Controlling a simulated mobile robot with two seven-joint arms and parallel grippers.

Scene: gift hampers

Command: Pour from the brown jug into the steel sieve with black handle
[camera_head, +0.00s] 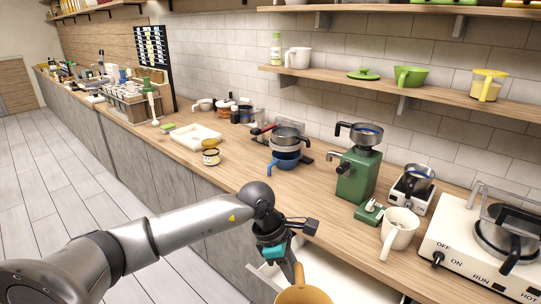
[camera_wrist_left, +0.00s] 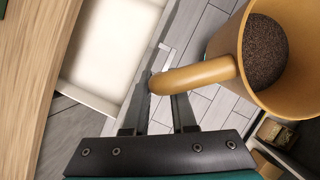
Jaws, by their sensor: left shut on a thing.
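My left gripper (camera_head: 290,262) is shut on the handle of the brown jug (camera_head: 304,296), which is cut off by the bottom edge of the head view. In the left wrist view the jug (camera_wrist_left: 232,60) shows dark grains inside, and its handle lies between the fingers (camera_wrist_left: 160,92). Steel vessels with black handles show in the head view: one on the white scale-like stand (camera_head: 417,178), one on top of the green grinder (camera_head: 365,133) and one on the white hot plate (camera_head: 498,232). I cannot tell which is the sieve. My right gripper is not in view.
An open white drawer (camera_head: 345,284) juts out below the counter near the jug. A white mug (camera_head: 399,229) stands near the counter edge, before the hot plate. Stacked pans (camera_head: 286,142) and a white tray (camera_head: 195,137) stand further left.

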